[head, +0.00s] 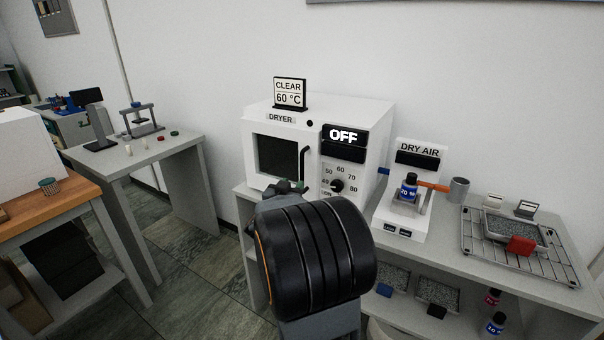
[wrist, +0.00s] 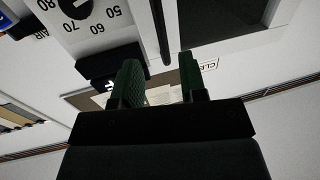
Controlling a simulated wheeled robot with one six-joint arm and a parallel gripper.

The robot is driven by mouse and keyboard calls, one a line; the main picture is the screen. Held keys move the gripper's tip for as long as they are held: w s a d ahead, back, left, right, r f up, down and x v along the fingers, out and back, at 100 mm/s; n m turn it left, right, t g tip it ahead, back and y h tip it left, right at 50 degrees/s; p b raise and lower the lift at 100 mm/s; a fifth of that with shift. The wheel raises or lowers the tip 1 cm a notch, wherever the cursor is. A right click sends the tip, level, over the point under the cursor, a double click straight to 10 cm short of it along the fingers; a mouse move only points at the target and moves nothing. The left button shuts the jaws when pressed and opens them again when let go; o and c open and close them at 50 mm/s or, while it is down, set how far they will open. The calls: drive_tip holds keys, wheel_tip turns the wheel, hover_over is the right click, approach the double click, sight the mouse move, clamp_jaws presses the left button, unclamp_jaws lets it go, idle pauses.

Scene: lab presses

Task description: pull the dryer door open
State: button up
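The white dryer (head: 365,120) stands on the grey bench, its display reading OFF. Its door (head: 277,155) with a dark window looks shut. The black upright door handle (head: 304,160) is at the door's right side. My gripper (head: 290,187) is at the lower part of the handle, mostly hidden behind my own arm. In the wrist view, the green fingers of my gripper (wrist: 160,60) are spread apart. The handle (wrist: 160,28) runs in line with the gap between them, with space on both sides. I cannot tell how deep it sits in the gap.
A dry air unit (head: 400,220) with a blue-labelled bottle (head: 409,187) stands right of the dryer. A wire rack (head: 520,260) with a tray is farther right. A dial (head: 338,186) sits beside the handle. A grey table (head: 185,148) stands left, with open floor between.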

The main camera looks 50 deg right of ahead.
sight(301, 173)
drive_tip(key=x, duration=0.9)
drive_tip(key=shift+w+d, duration=0.1)
drive_tip(key=shift+d, duration=0.05)
clamp_jaws()
drive_tip(key=shift+p, duration=0.3)
